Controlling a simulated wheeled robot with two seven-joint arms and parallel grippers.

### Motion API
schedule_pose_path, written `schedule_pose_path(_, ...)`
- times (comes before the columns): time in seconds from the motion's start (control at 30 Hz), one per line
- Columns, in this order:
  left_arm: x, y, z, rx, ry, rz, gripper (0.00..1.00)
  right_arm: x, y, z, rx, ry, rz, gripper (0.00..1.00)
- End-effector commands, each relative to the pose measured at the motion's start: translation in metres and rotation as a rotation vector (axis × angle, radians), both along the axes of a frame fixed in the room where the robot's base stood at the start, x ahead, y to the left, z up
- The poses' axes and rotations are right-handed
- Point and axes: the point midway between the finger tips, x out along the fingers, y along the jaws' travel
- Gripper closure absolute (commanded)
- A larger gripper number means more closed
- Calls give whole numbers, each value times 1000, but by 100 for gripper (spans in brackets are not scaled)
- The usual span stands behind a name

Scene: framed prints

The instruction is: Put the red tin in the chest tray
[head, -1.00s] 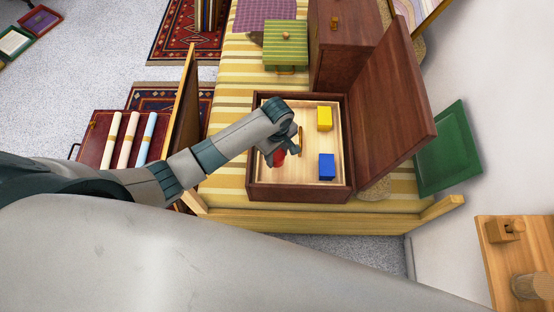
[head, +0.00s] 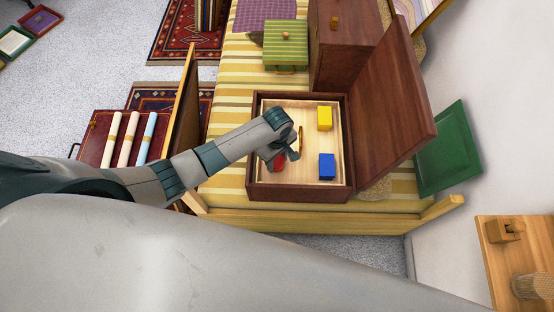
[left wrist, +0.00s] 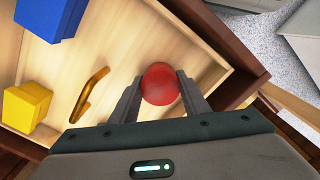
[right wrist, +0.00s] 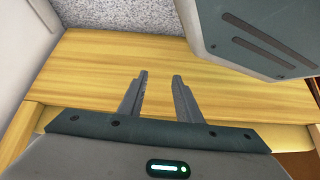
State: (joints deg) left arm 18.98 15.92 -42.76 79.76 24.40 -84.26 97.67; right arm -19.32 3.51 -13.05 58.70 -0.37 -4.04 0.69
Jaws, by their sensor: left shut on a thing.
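The chest (head: 258,188) is dark brown wood with its lid raised on the right. Its pale wooden tray (head: 310,190) lies inside and holds a yellow box (head: 324,118), a blue box (head: 326,166) and a gold handle (left wrist: 90,94). My left gripper (head: 286,157) is over the left part of the tray, with its jaws closed on the red tin (left wrist: 160,84). The tin shows between the fingers in the left wrist view and partly in the head view (head: 279,162). Whether it touches the tray floor I cannot tell. My right gripper (right wrist: 160,82) is open and empty over a wooden surface.
The raised lid (head: 392,100) bounds the tray on the right. A brown cabinet (head: 343,45) and a green striped box (head: 286,45) stand behind the chest. A green panel (head: 442,150) leans by the wall. A wooden rail (head: 300,221) runs in front.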

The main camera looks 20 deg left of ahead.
Motion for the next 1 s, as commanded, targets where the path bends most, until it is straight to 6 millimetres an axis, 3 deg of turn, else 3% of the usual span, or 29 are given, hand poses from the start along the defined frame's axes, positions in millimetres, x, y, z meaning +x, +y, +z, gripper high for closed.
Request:
schedule_pose_path(0.13, 0, -1, -3, 0, -1, 0, 84, -1, 0, -1, 0, 2, 0, 69)
schedule_pose_path(0.17, 0, 0, -3, 0, -1, -1, 53, -2, 0, -1, -1, 3, 0, 69)
schedule_pose_path(0.23, 0, 0, -3, 0, -1, -1, 39, -3, 0, -2, 0, 5, 1, 69)
schedule_pose_path(0.67, 0, 0, 1, 1, 0, 0, 39, -4, 0, -3, -1, 9, 1, 69)
schedule_pose_path(1.0, 1, 0, 43, -1, -3, -1, 39, -13, -3, -4, -7, 30, 1, 69)
